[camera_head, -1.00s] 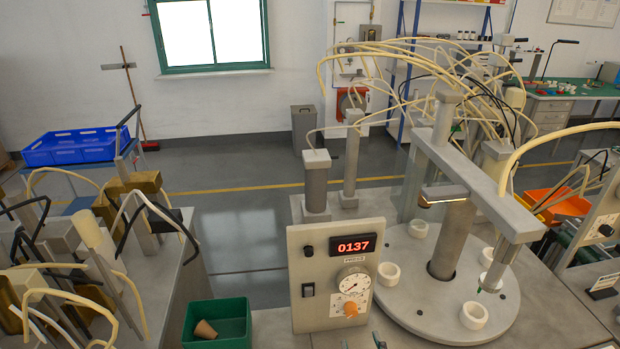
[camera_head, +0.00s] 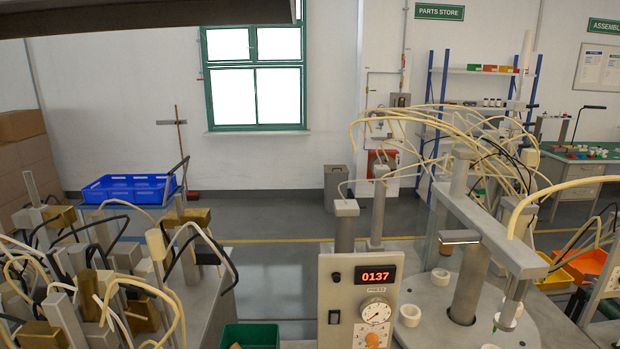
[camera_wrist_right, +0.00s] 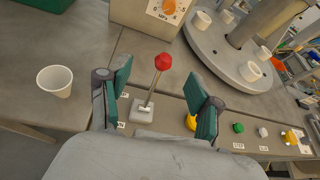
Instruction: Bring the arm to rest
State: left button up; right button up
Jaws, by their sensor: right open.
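My right gripper (camera_wrist_right: 158,74) is open and empty in the right wrist view, its two green-padded fingers spread apart. A lever with a red knob (camera_wrist_right: 163,61) stands on a pale base (camera_wrist_right: 143,110) and appears between the fingers. I cannot tell how far the knob is from the fingertips. Neither gripper shows in the head view. The right arm's pose is hidden there, and my left gripper is in no view.
A white cup (camera_wrist_right: 55,80) stands left of the gripper on the bench. Several buttons, including a green one (camera_wrist_right: 238,128), line its front right. The gauge panel (camera_head: 360,300) reads 0137, beside the round turntable (camera_head: 440,300). A green bin (camera_head: 250,337) is left of it.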

jog(key=s+d+r+m+g, duration=0.1)
jog(key=s+d+m+g, duration=0.15)
jog(key=s+m, duration=0.7)
jog(key=s+d+m+g+y, duration=0.1)
jog(key=s+m+g, duration=0.35)
jog(key=m, duration=0.95)
jog(key=s+d+r+m+g, duration=0.1)
jog(key=s+m+g, duration=0.2)
jog(key=s+m, duration=0.65)
notch_tip(320, 180, down, 33)
jog(key=w+m+g+b, duration=0.1)
jog(key=w+b, duration=0.1)
jog(key=b, duration=0.6)
pick_arm(q)
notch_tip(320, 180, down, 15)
jog(key=b, duration=0.6)
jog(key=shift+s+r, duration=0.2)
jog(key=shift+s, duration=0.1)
pick_arm(e)
jog(key=s+d+f, duration=0.1)
jog(key=s+f, duration=0.7)
jog(key=f, duration=0.4)
jog(key=s+d+f+g, duration=0.1)
jog(key=s+d+f, duration=0.1)
jog(key=s+f, duration=0.7)
notch_tip(320, 180, down, 3)
jog(key=shift+s+r, duration=0.1)
jog(key=shift+s, duration=0.05)
